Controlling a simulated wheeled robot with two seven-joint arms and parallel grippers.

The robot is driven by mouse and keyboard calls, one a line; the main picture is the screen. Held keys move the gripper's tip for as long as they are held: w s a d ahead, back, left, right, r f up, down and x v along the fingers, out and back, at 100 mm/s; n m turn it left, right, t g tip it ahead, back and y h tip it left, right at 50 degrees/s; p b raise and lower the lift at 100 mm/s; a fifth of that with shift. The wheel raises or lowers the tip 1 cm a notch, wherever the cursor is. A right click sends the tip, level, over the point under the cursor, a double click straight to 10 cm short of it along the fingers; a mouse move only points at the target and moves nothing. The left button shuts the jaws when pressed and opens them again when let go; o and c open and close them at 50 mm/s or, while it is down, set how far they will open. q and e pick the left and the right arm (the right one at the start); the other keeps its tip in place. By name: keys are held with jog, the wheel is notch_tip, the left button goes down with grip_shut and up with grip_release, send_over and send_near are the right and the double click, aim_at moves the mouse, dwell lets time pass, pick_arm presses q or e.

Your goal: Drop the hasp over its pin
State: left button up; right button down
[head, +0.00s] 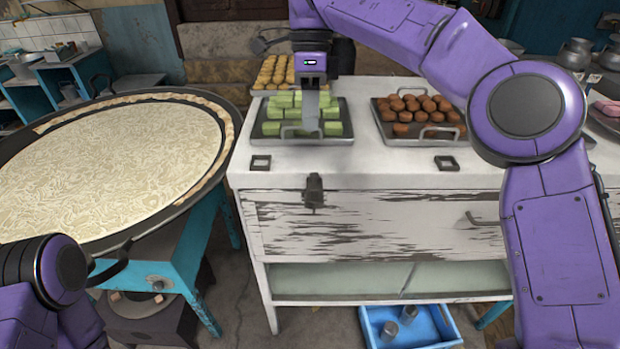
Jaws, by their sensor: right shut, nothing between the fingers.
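A dark metal hasp (314,190) shows on the upper front edge of the worn white counter (375,225). It is small here, and I cannot make out its pin or whether the hasp sits over it. My right gripper (310,127) points down above the counter, higher in the picture than the hasp and apart from it. Its grey fingers are together and empty, in front of the tray of green sweets (270,143). Part of my left arm is at the lower left; its gripper is out of view.
A tray of brown sweets (385,130) stands right of the green ones, with yellow sweets (275,72) behind. A wide pan of milk (120,165) on a teal stand is at the left. A blue crate (425,325) with metal cups lies on the floor below.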

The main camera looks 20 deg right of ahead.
jog(key=b, duration=0.2)
send_near(310, 190)
jog(key=shift+f, duration=0.5)
pick_arm(q)
notch_tip(310, 190, down, 4)
jog(key=shift+r, duration=0.2)
pick_arm(e)
jog(key=x, duration=0.6)
jog(key=shift+s+r, duration=0.1)
jog(key=shift+s, duration=0.1)
pick_arm(q)
jog(key=shift+b, duration=0.3)
